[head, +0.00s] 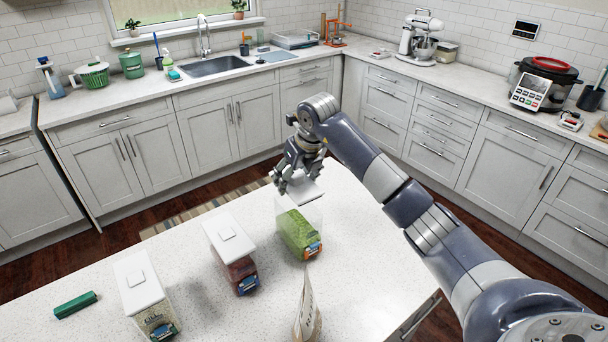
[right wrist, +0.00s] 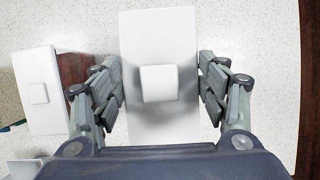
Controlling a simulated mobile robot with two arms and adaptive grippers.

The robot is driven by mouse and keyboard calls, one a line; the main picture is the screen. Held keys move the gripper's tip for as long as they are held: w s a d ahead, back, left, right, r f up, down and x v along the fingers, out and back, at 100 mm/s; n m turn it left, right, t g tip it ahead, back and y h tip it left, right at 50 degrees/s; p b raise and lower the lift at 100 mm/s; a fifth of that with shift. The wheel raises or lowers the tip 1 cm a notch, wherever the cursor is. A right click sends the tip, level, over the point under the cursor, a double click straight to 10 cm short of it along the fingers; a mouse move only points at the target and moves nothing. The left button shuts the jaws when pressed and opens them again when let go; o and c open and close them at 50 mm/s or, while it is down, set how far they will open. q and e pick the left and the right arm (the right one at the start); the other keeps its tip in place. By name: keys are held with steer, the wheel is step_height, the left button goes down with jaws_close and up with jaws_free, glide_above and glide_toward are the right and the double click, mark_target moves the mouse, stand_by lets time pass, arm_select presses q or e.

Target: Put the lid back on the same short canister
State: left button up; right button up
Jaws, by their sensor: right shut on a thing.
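My right gripper (head: 292,177) is at the back of the counter, over a clear canister (head: 300,235) with green contents and a colourful label. Its fingers are shut on a white rectangular lid (head: 306,191) with a square knob. In the right wrist view the lid (right wrist: 160,35) sits between the fingers (right wrist: 162,90), one on each side. The gripper hides part of the lid. My left gripper is not in view.
A canister with reddish contents (head: 240,272) and another at the front left (head: 155,318) both carry white lids. A green box (head: 75,304) lies at the left. A paper bag (head: 307,312) stands at the front. The right side of the island is clear.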

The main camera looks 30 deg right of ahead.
mark_target(298, 185)
steer(key=shift+s+r, duration=0.1)
steer(key=shift+s, duration=0.05)
steer(key=shift+s+a+f+b, duration=0.2)
steer(key=shift+s+f+b, duration=0.4)
steer(key=shift+s+b, duration=0.05)
steer(key=shift+b+x, duration=0.55)
steer(key=shift+x, duration=0.45)
steer(key=shift+s+d+f+b, duration=0.15)
steer(key=shift+f+b, duration=0.45)
steer(key=shift+f, duration=0.4)
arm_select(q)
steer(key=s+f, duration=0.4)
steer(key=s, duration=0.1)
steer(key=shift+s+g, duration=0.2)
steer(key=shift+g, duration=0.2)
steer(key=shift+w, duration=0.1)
